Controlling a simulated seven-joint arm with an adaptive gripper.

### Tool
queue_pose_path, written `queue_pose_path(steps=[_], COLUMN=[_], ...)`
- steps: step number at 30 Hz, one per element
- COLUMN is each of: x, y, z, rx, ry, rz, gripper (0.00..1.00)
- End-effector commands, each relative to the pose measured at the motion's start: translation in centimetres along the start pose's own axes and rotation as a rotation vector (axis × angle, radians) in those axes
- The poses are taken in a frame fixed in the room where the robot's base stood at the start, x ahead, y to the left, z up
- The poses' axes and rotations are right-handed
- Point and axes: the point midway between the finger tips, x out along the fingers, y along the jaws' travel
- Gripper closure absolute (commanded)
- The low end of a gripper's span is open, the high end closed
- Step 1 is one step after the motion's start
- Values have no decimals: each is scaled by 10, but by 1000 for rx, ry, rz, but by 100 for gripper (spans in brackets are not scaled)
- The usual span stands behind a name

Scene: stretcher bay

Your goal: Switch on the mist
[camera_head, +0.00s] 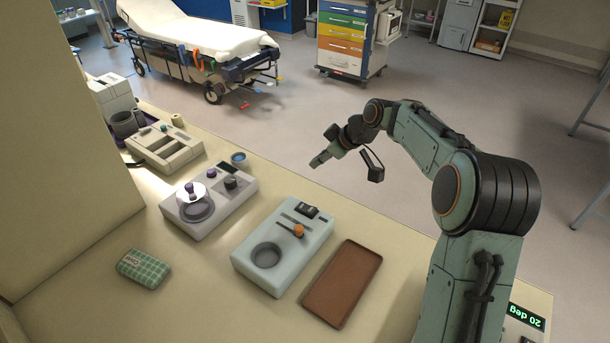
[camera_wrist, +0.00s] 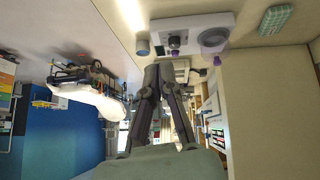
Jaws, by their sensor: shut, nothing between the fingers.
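A pale blue device (camera_head: 262,277) on the bench has a round grey dish, an orange knob (camera_head: 298,230) on a slot and a black rocker switch (camera_head: 307,210). Left of it, a white device (camera_head: 238,198) has a clear disc with a purple knob (camera_head: 189,187), a dark knob (camera_head: 231,183) and a dark panel. No label tells me which makes mist. The white device also shows at the top of the wrist view (camera_wrist: 195,48). My gripper (camera_head: 316,161) is shut and empty, in the air beyond the bench's far edge, apart from both devices.
A brown tray (camera_head: 343,284) lies right of the blue device. A green checked pack (camera_head: 143,268) lies at front left. A small blue cup (camera_head: 238,158) and a beige device (camera_head: 165,150) stand farther back. A stretcher (camera_head: 190,38) and drawer cart (camera_head: 345,40) stand beyond open floor.

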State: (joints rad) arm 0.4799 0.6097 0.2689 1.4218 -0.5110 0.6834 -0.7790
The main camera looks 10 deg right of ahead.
Motion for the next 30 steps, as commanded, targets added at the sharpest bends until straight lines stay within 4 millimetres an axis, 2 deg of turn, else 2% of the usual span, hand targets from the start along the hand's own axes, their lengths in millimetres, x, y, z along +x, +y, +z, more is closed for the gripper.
queue_pose_path(steps=[1,3,7,20,25,30], x=[10,20,25,26,48,85], y=[6,8,13,14,13,11], z=[18,38,59,61,61,62], rx=[41,86,131,135,135,136], ry=[-4,-12,-21,-23,-23,-24], rz=[-17,-39,-47,-42,-45,-46], gripper=[100,100,100,100,100,100])
